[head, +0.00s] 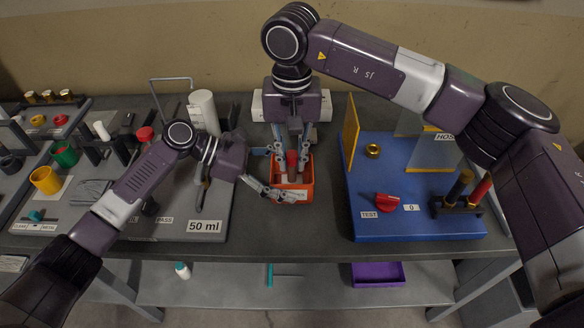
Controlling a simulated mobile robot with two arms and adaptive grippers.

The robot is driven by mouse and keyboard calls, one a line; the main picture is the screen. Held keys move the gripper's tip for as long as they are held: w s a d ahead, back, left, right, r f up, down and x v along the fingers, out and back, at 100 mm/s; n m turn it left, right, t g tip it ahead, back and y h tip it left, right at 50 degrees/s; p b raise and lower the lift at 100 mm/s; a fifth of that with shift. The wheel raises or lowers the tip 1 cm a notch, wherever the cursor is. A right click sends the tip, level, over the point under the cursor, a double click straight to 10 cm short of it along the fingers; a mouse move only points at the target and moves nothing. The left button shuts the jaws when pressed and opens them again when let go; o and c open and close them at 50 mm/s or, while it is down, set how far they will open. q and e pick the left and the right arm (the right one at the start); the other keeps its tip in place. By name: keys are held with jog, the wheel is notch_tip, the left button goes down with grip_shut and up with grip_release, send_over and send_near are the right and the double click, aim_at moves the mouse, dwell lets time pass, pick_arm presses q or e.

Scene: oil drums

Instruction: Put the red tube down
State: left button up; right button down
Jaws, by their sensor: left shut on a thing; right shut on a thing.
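The red tube (292,158) stands roughly upright between the fingers of my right gripper (291,166), which points straight down over the orange bin (308,180). The tube's lower end is inside the bin's outline; I cannot tell whether it touches the bottom. My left gripper (275,192) comes in from the left and is shut at the bin's front left wall, apparently on the bin. The fingers hide part of that wall. The bin stands on the dark bench and has a pale label on its front.
Right of the bin is a blue test board (420,220) with a red knob (387,202) and a rack of tubes (460,205). Left is a grey board with a "50 ml" label (205,226) and a white cylinder (203,112). Bare bench lies in front of the bin.

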aim_at(292, 171)
jog(key=shift+f, duration=1.8)
jog(key=shift+f, duration=0.2)
jog(key=shift+f, duration=0.15)
jog(key=c, duration=1.8)
grip_release()
notch_tip(292, 171, up, 13)
jog(key=shift+f, duration=0.1)
pick_arm(q)
jog(key=o, duration=0.9)
jog(key=shift+o, duration=0.2)
